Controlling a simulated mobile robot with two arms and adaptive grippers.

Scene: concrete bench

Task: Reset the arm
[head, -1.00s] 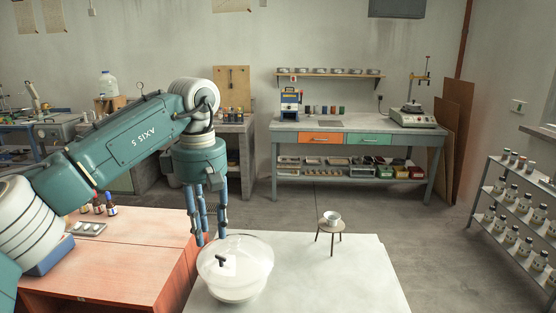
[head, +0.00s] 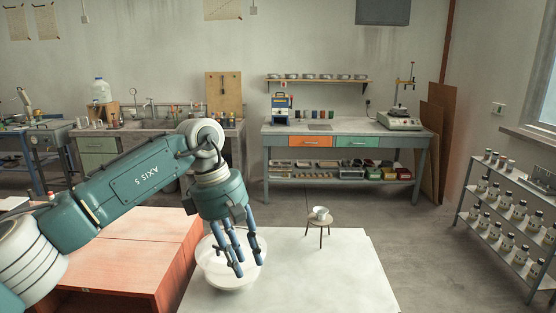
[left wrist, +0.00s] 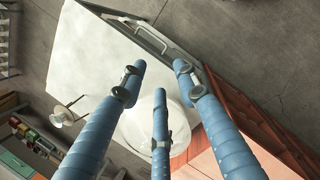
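My left arm comes in from the left in the head view. I cannot tell whether a fingertip touches the bowl. The fingers hide part of it. My right gripper is in neither view.
An orange-red table (head: 120,262) adjoins on the left. A bottle rack (head: 505,225) stands at the right. The pale top right of the bowl is clear.

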